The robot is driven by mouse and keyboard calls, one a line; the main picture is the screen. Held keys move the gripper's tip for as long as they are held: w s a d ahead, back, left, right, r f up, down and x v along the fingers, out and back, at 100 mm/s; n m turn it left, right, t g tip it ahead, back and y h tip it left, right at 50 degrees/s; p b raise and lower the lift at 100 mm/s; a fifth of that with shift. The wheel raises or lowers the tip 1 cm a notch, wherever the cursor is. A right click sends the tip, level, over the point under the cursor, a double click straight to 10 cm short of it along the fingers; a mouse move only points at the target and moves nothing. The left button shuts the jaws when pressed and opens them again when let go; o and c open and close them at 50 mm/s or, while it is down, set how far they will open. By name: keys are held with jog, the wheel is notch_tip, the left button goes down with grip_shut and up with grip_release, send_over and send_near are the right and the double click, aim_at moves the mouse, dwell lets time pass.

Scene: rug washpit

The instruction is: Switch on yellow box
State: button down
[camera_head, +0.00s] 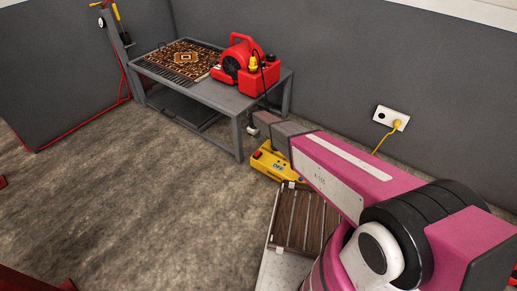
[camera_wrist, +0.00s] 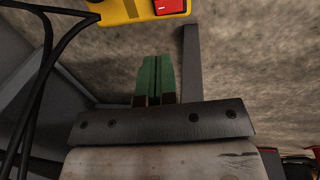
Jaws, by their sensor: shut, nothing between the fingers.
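The yellow box (camera_head: 268,163) sits on the floor by the near right leg of the grey table, partly hidden behind my arm. It has a red switch and dark lettering. In the wrist view, part of the yellow box (camera_wrist: 125,10) shows at the top edge, with its red rocker switch (camera_wrist: 170,6) at the box's right side. My gripper (camera_wrist: 155,58) shows there as two green fingers pressed together, shut and empty. The fingertips appear below the box in the picture, apart from it. In the head view my arm hides most of the gripper.
A grey metal table (camera_head: 215,97) carries a patterned rug (camera_head: 185,58) and a red blower (camera_head: 240,62). Black cables (camera_wrist: 38,80) hang at the left of the wrist view. A slatted wooden piece (camera_head: 297,218) lies near my arm.

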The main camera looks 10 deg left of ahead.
aim_at(258, 153)
jog(key=f, duration=0.4)
jog(key=w+f, duration=0.1)
jog(key=f, duration=0.9)
jog(key=shift+w+d, duration=0.35)
jog(key=shift+w, duration=0.05)
jog(key=shift+w+f, duration=0.15)
jog(key=shift+f, duration=0.05)
jog(key=shift+s, duration=0.2)
jog(key=shift+s+a+r, duration=0.25)
jog(key=shift+s, duration=0.35)
jog(key=shift+r, duration=0.15)
